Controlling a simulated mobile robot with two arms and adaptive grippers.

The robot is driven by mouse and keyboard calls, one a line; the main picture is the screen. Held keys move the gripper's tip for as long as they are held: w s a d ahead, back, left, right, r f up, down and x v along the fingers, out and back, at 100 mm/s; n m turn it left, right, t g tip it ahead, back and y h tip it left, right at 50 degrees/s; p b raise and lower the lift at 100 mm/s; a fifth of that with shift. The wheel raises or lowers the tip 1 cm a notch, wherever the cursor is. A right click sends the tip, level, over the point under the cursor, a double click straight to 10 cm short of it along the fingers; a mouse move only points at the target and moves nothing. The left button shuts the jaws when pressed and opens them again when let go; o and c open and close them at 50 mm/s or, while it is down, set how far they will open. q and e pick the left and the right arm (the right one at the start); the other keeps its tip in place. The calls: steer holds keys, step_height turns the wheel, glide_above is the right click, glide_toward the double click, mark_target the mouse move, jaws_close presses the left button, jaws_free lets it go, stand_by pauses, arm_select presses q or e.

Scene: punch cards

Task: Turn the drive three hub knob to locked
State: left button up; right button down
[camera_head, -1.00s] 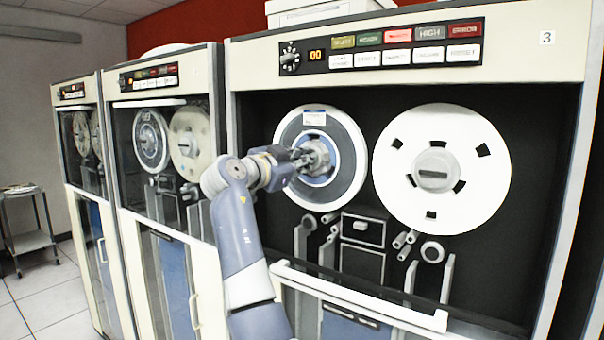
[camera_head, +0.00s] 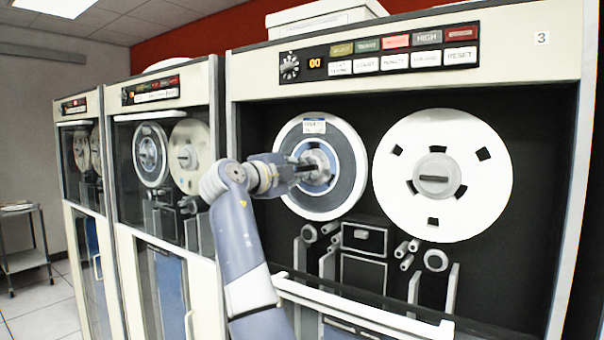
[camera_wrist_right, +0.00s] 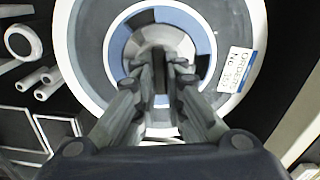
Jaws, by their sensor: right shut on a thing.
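Drive three (camera_head: 541,38) fills the right of the head view, with the number 3 at its top right corner. Its left reel (camera_head: 349,190) is dark with a blue centre and a white label. The hub knob (camera_head: 322,160) at that reel's middle is partly hidden by my right gripper (camera_head: 308,168). The right wrist view shows the gripper (camera_wrist_right: 161,75) with its fingers shut on the knob's bar (camera_wrist_right: 161,88), in front of the pale round hub (camera_wrist_right: 160,38). My left gripper is out of view.
The white right reel (camera_head: 400,205) has its own hub knob (camera_head: 434,179). A white bar (camera_head: 360,313) runs below the reels. Rollers and guides (camera_head: 409,250) stick out under them. Other drives (camera_head: 160,110) stand to the left, with a small cart (camera_head: 25,250) beyond.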

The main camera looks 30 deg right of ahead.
steer(key=shift+m, duration=0.9)
steer(key=c, duration=1.7)
jaws_free()
steer(key=shift+o, duration=0.2)
steer(key=shift+s+a, duration=0.1)
steer(key=shift+a, duration=0.1)
steer(key=v, duration=1.1)
steer(key=shift+a, duration=0.3)
